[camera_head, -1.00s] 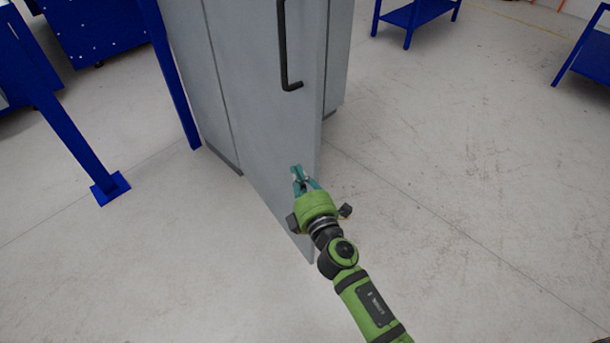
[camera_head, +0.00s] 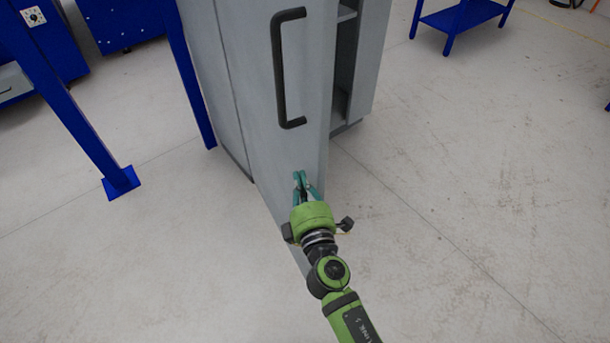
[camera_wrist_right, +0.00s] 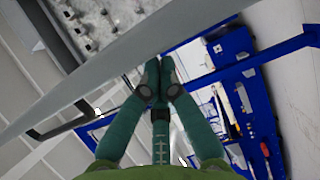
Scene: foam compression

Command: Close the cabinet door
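The grey cabinet door (camera_head: 255,75) stands ajar, its black bar handle (camera_head: 279,75) on its face. Behind its right edge, the cabinet's open inside shows shelves (camera_head: 341,103). My right gripper (camera_head: 301,177) is in front of the lower door, below the handle, and overlaps its face; I cannot tell whether it touches. In the right wrist view its teal fingers (camera_wrist_right: 162,78) are drawn together at the tips with nothing between them. A grey slanting band (camera_wrist_right: 120,60) there may be the door's edge. My left gripper is not in view.
A blue frame post (camera_head: 75,115) with a foot plate (camera_head: 120,182) stands left of the cabinet. A blue table (camera_head: 462,17) is at the back right. The pale floor (camera_head: 470,200) right of the door is clear.

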